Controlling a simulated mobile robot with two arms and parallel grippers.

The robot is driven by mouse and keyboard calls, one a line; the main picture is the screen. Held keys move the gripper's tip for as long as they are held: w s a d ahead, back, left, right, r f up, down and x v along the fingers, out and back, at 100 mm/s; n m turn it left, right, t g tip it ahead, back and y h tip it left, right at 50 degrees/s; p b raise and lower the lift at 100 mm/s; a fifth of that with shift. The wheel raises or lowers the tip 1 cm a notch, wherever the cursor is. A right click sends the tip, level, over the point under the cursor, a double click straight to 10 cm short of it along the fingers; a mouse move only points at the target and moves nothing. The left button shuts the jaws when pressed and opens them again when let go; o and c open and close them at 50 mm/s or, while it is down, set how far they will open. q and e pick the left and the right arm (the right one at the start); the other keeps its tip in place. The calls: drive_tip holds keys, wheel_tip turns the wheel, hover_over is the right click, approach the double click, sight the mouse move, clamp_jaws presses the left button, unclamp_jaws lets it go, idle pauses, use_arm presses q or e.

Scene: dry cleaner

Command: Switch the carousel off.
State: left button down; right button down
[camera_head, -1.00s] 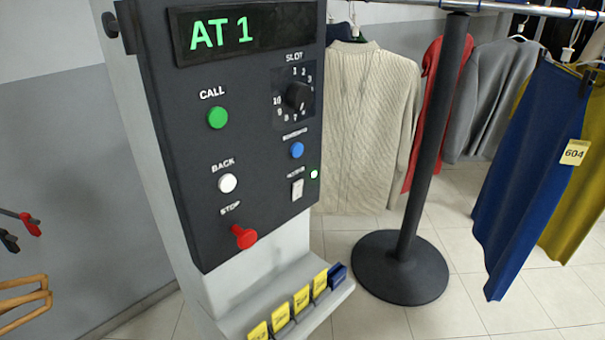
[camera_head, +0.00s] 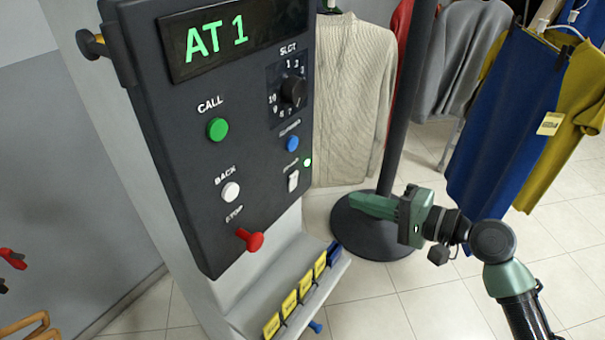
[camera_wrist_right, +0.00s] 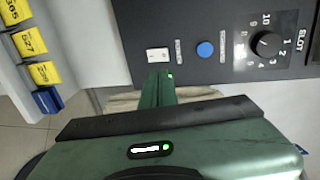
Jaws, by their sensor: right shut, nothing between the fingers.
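The dark control panel (camera_head: 222,180) stands on a pale post, and its display (camera_head: 217,36) reads "AT 1" in green. A white rocker switch (camera_head: 293,180) sits at the panel's lower right, with a lit green lamp (camera_head: 308,162) beside it. The switch also shows in the right wrist view (camera_wrist_right: 158,55). A red STOP knob (camera_head: 250,240) sticks out lower down. My green right gripper (camera_head: 352,204) is shut and empty, to the right of the panel and apart from it. In the wrist view its fingers (camera_wrist_right: 159,88) point towards the switch. My left gripper is not in view.
The panel also carries a green CALL button (camera_head: 217,129), a white BACK button (camera_head: 231,192), a blue button (camera_head: 292,143) and a slot dial (camera_head: 293,90). A ledge with yellow tags (camera_head: 290,303) juts out below. A black stand (camera_head: 392,140) and hanging clothes are behind.

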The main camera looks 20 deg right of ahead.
sight(294, 176)
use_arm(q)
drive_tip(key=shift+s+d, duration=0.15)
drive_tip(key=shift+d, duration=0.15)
use_arm(e)
drive_tip(key=shift+d, duration=0.1)
